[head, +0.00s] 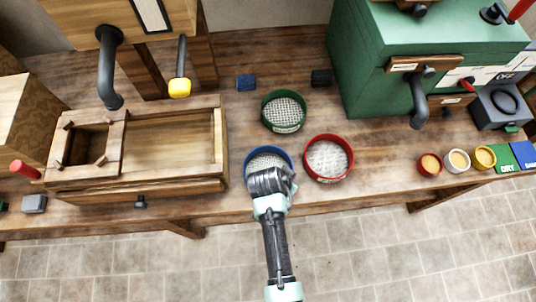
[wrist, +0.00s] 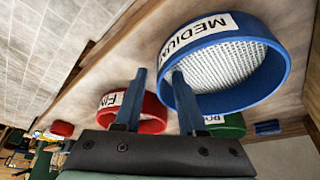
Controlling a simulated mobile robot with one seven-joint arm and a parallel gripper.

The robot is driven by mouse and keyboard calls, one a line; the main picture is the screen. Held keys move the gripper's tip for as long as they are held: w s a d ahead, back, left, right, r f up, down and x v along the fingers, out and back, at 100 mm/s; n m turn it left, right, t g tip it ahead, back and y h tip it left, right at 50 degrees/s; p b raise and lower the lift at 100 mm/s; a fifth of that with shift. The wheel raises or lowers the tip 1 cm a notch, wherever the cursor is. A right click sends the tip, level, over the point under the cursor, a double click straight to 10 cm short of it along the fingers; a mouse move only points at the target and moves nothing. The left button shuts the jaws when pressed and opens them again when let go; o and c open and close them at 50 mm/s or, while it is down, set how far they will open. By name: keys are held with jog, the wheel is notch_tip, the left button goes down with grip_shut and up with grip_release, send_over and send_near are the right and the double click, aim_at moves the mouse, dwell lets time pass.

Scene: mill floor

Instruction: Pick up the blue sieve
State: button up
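The blue sieve (head: 249,160) sits near the front edge of the wooden bench, partly hidden behind my gripper (head: 270,178) in the head view. In the wrist view the blue sieve (wrist: 225,66) is large, with a white "MEDIUM" label on its rim wall and pale mesh inside. My gripper (wrist: 159,72) has its two fingers apart with a clear gap. The sieve's near rim edge shows between the fingertips, and the right finger overlaps its wall. I cannot tell whether they touch.
A red sieve (head: 328,158) stands close on the right, and a green sieve (head: 284,111) stands behind. A wooden box frame (head: 170,180) is on the left. A green machine (head: 430,60) stands back right. Small cups, including a white one (head: 456,161), line the right front.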

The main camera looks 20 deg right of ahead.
grip_shut()
dwell(1.4)
